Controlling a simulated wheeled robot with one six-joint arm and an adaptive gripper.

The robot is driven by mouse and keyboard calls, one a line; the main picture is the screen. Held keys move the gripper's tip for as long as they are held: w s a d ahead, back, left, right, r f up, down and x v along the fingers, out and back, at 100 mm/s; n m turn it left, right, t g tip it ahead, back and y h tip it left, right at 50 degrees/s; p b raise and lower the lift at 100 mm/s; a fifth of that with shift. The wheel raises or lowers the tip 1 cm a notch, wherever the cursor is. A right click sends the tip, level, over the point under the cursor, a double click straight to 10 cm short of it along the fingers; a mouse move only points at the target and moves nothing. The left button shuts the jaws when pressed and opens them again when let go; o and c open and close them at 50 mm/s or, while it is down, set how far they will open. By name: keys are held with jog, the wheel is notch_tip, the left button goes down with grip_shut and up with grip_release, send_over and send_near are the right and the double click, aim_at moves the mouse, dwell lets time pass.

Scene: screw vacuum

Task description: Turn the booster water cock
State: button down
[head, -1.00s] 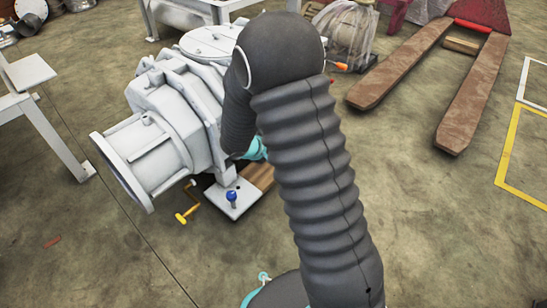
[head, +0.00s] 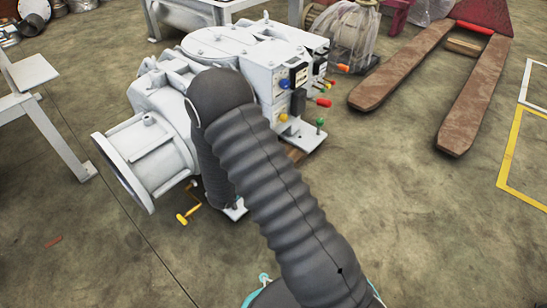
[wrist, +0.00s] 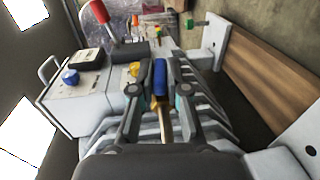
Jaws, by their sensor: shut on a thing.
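In the wrist view, a small cock with a blue handle (wrist: 160,74) and a brass-coloured body stands between the two fingers of my gripper (wrist: 159,92). The fingers are shut on the blue handle from both sides. Whether the handle is turned is not clear. In the head view my dark sleeved arm hides the gripper and this cock. The white vacuum machine (head: 150,160) with its round flange stands left of and behind my arm.
The control side (head: 299,78) has a red knob (head: 323,103) and a green knob (head: 320,121). A yellow crank (head: 187,216) sticks out low at the left. A wooden plank (wrist: 262,80) lies under the machine's feet. The floor at right is clear up to the pallet forks (head: 475,95).

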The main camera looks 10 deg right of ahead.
dwell(0.4)
jog(key=c, duration=1.2)
grip_release()
jog(key=shift+o, duration=0.2)
jog(key=shift+s+a, duration=0.3)
jog(key=shift+a, duration=0.15)
jog(key=v, duration=1.1)
jog(key=shift+f, duration=0.15)
